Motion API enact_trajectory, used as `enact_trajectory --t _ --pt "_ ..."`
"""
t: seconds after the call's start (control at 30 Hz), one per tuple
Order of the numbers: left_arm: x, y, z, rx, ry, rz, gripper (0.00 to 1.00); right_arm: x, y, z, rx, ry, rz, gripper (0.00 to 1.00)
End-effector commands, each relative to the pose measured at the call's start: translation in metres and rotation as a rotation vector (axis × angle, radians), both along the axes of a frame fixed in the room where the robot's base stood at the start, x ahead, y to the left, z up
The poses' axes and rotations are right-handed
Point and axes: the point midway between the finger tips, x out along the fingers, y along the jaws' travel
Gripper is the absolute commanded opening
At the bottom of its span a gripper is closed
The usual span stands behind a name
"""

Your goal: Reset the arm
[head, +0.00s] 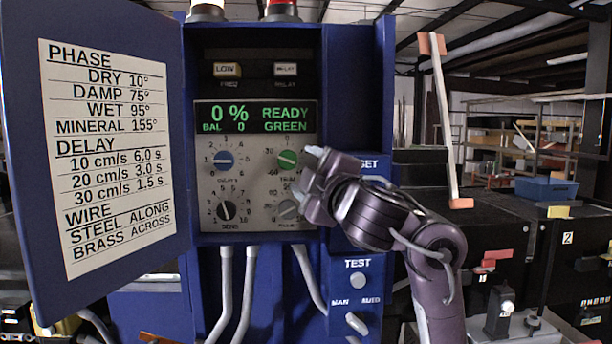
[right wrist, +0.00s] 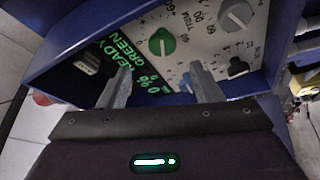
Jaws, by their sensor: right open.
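My right arm (head: 442,245) comes in from the lower right. Its right gripper (head: 306,174) is at the right edge of the control panel (head: 257,222), in front of the green knob (head: 287,159) and the grey knob (head: 289,209). In the right wrist view the right gripper (right wrist: 162,80) has its two fingers wide apart with nothing between them. The green knob (right wrist: 162,42) shows beyond the fingers, and I see no contact with it. The blue cabinet's RESET label is partly hidden behind the gripper. My left gripper is not in view.
The display (head: 256,116) reads 0 %, BAL 0, READY GREEN. A blue knob (head: 224,160) and a black knob (head: 226,210) sit on the panel's left. The open door (head: 100,150) carries a settings chart. A TEST button (head: 358,280) is below right. A barrier arm (head: 444,120) stands behind.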

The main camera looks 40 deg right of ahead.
Motion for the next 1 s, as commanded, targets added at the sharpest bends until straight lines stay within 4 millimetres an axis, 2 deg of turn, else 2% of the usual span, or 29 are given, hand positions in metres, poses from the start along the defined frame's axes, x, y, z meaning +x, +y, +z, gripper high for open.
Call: enact_trajectory --t 0.1,0.23,0.33,0.5,0.6,0.67,0.77,0.87,1.0 --pt "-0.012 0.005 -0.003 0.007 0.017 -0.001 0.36 0.002 -0.002 -0.002 0.0 0.002 0.002 0.59" --pt "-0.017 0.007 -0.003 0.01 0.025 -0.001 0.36 0.002 -0.002 -0.001 0.0 0.002 0.002 0.59" --pt "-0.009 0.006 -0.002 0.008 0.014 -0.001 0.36 0.002 -0.002 -0.001 0.001 0.001 0.002 0.59" --pt "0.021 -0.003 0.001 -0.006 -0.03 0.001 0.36 0.002 -0.002 -0.001 0.001 0.001 0.002 0.59" --pt "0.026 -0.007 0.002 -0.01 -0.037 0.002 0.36 0.003 -0.001 -0.003 0.002 0.004 0.003 0.59" --pt "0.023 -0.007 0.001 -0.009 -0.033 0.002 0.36 0.005 0.002 -0.011 0.012 0.016 0.005 0.59" --pt "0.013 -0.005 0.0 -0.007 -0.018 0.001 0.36 0.016 0.012 -0.047 0.055 0.073 0.01 0.59" --pt "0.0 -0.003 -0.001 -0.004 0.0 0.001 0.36 0.027 0.03 -0.109 0.138 0.172 0.013 0.59" --pt "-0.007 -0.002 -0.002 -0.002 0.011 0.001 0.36 0.023 0.058 -0.212 0.297 0.347 -0.007 0.59"
